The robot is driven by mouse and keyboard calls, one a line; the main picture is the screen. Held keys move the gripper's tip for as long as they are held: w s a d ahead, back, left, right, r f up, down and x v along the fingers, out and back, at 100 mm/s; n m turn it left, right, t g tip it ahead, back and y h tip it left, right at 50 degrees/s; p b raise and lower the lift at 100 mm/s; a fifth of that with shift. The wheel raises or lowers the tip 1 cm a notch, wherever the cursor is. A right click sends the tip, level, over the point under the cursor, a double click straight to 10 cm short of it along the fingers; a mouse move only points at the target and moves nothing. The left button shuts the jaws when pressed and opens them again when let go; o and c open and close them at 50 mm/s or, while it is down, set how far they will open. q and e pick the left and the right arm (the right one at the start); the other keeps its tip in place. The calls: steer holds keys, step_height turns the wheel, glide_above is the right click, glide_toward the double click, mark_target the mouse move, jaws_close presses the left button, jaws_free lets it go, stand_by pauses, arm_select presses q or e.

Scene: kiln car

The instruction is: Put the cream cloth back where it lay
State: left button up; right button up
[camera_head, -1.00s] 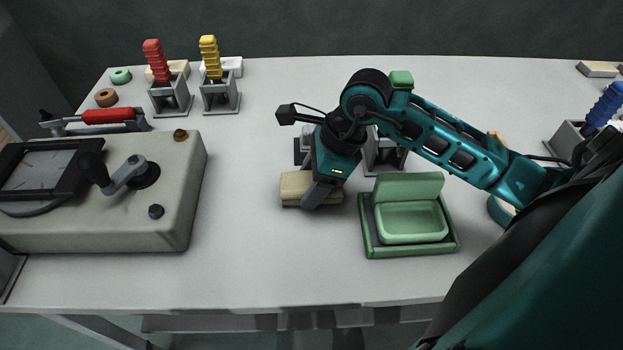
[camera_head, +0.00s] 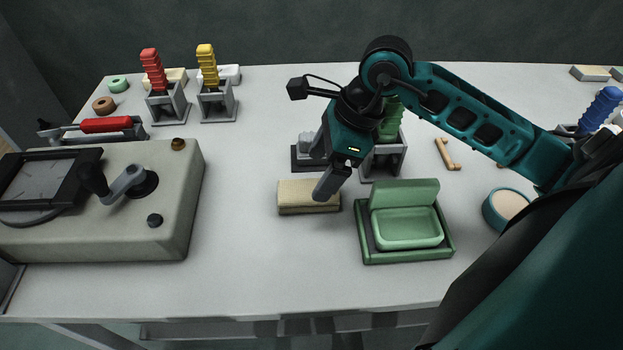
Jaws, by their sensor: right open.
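The cream cloth (camera_head: 302,197) lies folded on the white table, left of the green open box. My right gripper (camera_head: 325,187) is open, just above and beside the cloth's right end. It appears clear of the cloth, though the finger overlaps the cloth's right edge in the picture. Only one finger shows well; the other is mostly hidden. My left gripper is not in view.
The green box (camera_head: 409,258) with its lid up stands right of the cloth. Grey holders (camera_head: 386,160) stand behind it. A machine with a crank (camera_head: 170,215) fills the left. The table (camera_head: 250,270) is clear in front.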

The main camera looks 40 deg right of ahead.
steer(key=v, duration=0.5)
steer(key=shift+s+d+r, duration=0.1)
steer(key=shift+r, duration=0.3)
